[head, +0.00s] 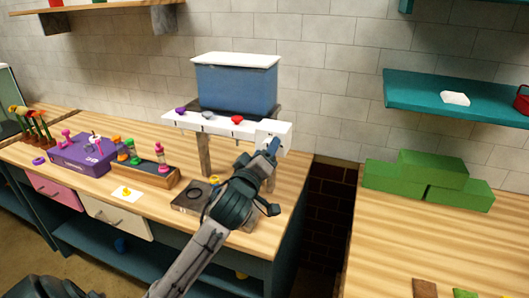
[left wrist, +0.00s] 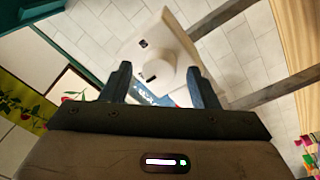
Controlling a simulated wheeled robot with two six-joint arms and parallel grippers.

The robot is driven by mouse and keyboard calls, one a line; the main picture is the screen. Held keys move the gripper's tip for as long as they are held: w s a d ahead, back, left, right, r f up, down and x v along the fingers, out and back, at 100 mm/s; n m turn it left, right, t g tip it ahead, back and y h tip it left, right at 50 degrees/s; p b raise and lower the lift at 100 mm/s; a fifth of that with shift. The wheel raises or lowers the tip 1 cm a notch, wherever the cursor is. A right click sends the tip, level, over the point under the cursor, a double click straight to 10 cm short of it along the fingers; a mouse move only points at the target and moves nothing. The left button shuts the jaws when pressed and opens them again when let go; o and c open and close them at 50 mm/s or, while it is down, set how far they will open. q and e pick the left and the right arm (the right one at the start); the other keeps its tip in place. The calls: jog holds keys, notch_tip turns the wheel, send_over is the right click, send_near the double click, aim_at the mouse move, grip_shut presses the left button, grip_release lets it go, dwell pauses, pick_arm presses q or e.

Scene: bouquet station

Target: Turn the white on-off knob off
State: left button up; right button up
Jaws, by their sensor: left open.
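The white on-off knob (left wrist: 158,72) shows in the left wrist view as a round white knob on a white plate (left wrist: 150,38). A small dark mark sits on the plate beside it. My left gripper (left wrist: 160,82) is open, with one finger on each side of the knob in the picture; I cannot tell whether they touch it. In the head view my left gripper (head: 271,149) is at a white box (head: 274,130) on the right end of a white strip (head: 215,125), and the knob is hidden there. My right gripper is not in view.
The strip carries purple (head: 181,111), grey and red (head: 238,120) knobs below a blue tank (head: 236,88). A purple box (head: 85,154) and a tray of colored items (head: 145,173) stand left on the wooden counter. Green blocks (head: 430,180) lie on the right counter.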

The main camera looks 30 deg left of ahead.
pick_arm(q)
jog(key=p+v, duration=0.2)
jog(key=v, duration=0.8)
jog(key=shift+s+p, duration=0.3)
jog(key=shift+s, duration=0.1)
jog(key=shift+f, duration=0.1)
